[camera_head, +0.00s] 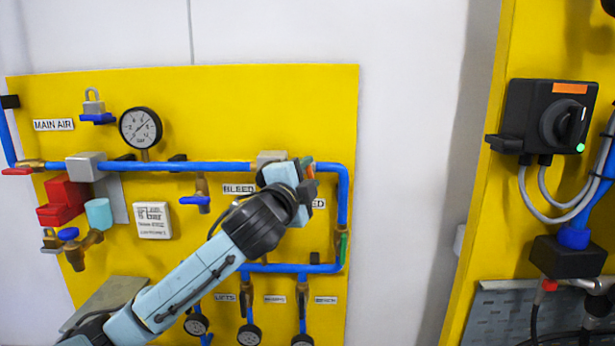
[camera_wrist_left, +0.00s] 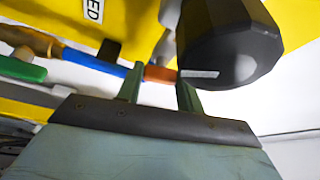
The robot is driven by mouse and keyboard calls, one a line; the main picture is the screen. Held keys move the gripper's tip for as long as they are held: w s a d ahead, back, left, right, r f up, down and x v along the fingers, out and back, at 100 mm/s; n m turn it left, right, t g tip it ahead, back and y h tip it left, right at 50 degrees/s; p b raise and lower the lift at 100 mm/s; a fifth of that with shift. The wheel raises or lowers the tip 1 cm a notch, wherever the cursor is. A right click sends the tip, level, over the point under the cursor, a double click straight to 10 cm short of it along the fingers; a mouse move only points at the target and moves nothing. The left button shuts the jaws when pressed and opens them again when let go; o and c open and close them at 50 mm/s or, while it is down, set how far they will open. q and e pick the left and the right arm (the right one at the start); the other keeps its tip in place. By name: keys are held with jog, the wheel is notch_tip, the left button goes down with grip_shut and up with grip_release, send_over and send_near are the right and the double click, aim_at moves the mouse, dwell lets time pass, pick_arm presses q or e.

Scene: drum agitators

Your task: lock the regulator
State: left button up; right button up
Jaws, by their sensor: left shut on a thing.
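The regulator's grey body (camera_head: 272,156) sits on the upper blue pipe, partly hidden by my left gripper and wrist. In the left wrist view, a black knob with a white mark (camera_wrist_left: 225,45) is large and close, just beyond the right fingertip; I take it for the regulator's knob. My left gripper (camera_head: 309,172) is at the right of the regulator, in front of the yellow panel. Its green fingers also show in the left wrist view (camera_wrist_left: 160,88). They are shut on a small orange-red piece (camera_wrist_left: 159,74). I cannot tell whether it touches the knob.
A pressure gauge (camera_head: 140,128), a red block (camera_head: 63,201) and a cyan cup (camera_head: 98,213) are left on the panel. The blue pipe (camera_head: 343,200) runs down close right of my gripper. A black switch box (camera_head: 550,118) is on another panel, beyond bare wall.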

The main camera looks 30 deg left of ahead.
pick_arm(q)
jog(key=shift+m+g, duration=0.5)
jog(key=shift+m, duration=0.8)
jog(key=o, duration=1)
jog(key=shift+s+d+b, duration=0.35)
jog(key=shift+s+b, duration=1.85)
jog(key=shift+b, duration=0.2)
jog(key=shift+s+d+b, duration=0.35)
jog(key=shift+s+b, duration=1.85)
jog(key=shift+b, duration=0.2)
jog(key=shift+s+d+b, duration=0.35)
jog(key=shift+s+b, duration=1.85)
jog(key=shift+b, duration=0.2)
